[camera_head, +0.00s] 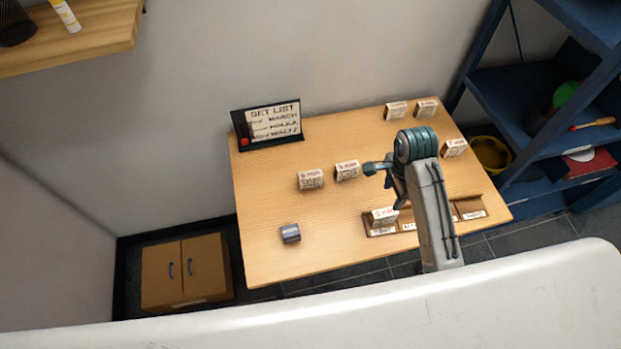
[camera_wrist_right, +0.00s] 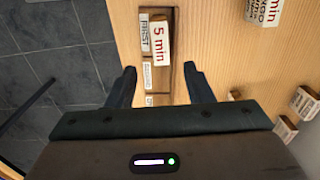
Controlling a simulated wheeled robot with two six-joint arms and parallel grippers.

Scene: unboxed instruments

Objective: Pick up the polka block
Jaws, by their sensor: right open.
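A set list sign (camera_head: 273,122) at the back left of the table names march, polka and waltz. Several pale labelled blocks stand on the table, including one at left (camera_head: 310,180) and one beside it (camera_head: 347,170); I cannot read which is the polka block. A block marked 5 min (camera_wrist_right: 161,43) sits at the slot labelled first in a wooden tray (camera_wrist_right: 178,70); the block also shows in the head view (camera_head: 384,214). My right gripper (camera_wrist_right: 160,78) is open and empty over the tray, its fingers apart from that block. My left gripper is not in view.
Two blocks stand at the back right (camera_head: 396,110) (camera_head: 426,107), another at the right edge (camera_head: 453,147). A small blue-grey box (camera_head: 291,233) lies front left. A blue shelf (camera_head: 540,130) stands right of the table. The left front table surface is mostly clear.

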